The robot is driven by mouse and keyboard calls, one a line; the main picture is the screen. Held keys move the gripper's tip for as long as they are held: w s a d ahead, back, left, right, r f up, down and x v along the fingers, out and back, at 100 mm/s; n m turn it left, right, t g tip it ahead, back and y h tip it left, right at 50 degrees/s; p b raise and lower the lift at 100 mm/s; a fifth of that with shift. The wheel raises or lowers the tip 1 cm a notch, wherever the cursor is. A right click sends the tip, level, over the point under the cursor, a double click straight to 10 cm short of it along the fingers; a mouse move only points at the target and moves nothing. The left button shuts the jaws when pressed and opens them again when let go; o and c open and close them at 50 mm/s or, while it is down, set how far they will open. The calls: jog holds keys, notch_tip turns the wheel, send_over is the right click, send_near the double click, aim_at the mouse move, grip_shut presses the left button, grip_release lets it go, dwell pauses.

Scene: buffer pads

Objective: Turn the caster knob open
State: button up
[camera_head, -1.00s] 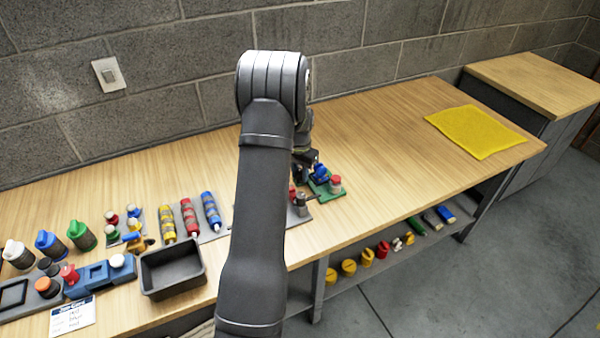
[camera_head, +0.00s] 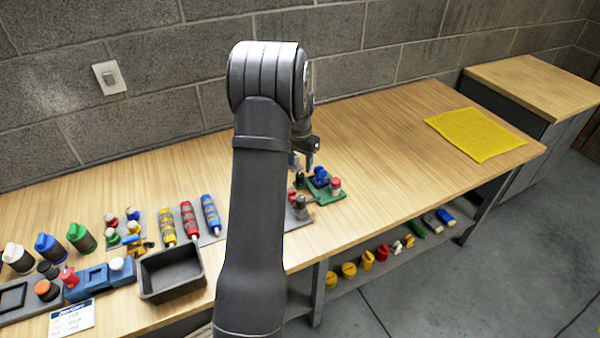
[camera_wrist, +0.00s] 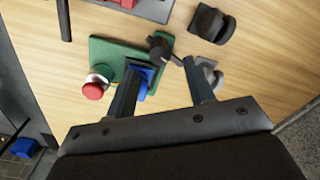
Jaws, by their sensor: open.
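My gripper (camera_wrist: 162,66) is open, with its two fingers spread above the green plate (camera_wrist: 107,50) and nothing visible between the tips. In the head view my gripper (camera_head: 303,162) hangs over the left edge of the green plate (camera_head: 338,195). A black knob-like part (camera_wrist: 160,44) lies at the plate's edge, just beyond the fingertips. A blue part (camera_wrist: 146,76) stands on the plate beside the left finger, partly hidden by it. A red-topped button (camera_wrist: 94,87) is on the same plate. I cannot tell for sure which part is the caster knob.
A black caster-like wheel (camera_wrist: 212,24) lies beyond the right finger, and a grey part (camera_wrist: 212,73) is partly behind that finger. A dark tray (camera_head: 172,275) and several coloured bottles stand to the left. The bench is clear up to the yellow cloth (camera_head: 475,133).

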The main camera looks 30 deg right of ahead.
aim_at(300, 174)
notch_tip(300, 174, up, 12)
jog(key=shift+f, duration=0.25)
